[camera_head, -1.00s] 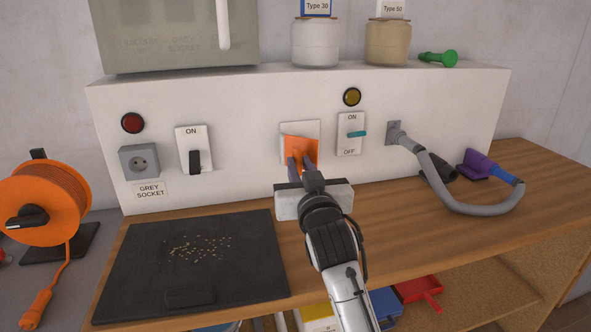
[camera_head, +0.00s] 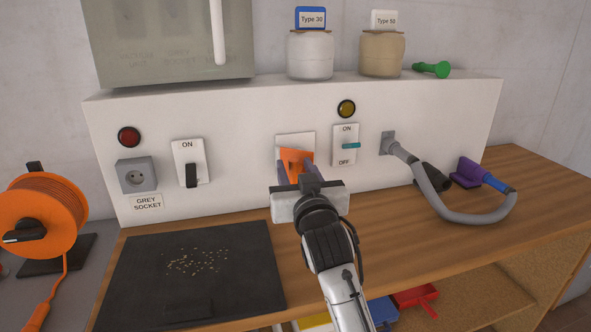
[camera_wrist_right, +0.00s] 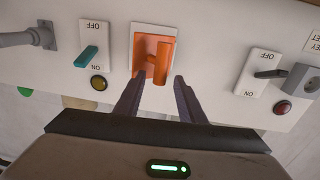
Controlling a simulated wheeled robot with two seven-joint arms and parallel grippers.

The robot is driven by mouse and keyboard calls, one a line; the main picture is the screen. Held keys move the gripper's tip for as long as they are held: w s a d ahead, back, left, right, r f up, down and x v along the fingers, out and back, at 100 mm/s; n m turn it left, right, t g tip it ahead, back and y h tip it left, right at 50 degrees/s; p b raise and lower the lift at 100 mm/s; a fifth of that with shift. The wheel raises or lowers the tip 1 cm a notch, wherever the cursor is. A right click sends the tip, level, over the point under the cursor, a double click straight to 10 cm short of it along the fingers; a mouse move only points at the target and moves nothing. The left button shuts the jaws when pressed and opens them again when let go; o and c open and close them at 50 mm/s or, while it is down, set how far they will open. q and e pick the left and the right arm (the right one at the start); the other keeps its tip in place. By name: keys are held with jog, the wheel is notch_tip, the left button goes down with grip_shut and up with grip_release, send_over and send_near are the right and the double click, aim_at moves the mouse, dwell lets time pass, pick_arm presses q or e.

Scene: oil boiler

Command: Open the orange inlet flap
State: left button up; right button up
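The orange inlet flap (camera_head: 296,156) sits in a white plate on the front of the white panel. It stands out from the plate at a tilt, and its orange frame shows in the right wrist view (camera_wrist_right: 153,52). My right gripper (camera_head: 294,168) is in front of the flap, with one finger towards each side of it. In the right wrist view the fingers (camera_wrist_right: 158,82) are spread apart with nothing between them, their tips close to the flap's edge. I cannot tell whether a finger touches it. My left gripper is not in view.
An ON/OFF switch with a teal lever (camera_head: 345,145) is right of the flap. A grey hose (camera_head: 440,208) curves over the wooden bench (camera_head: 400,240). A dark mat (camera_head: 195,300) with small pellets lies at left. Jars (camera_head: 311,57) stand on the panel's top.

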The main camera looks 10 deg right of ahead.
notch_tip(320, 180, up, 8)
jog(key=p, duration=0.6)
jog(key=shift+f, duration=0.2)
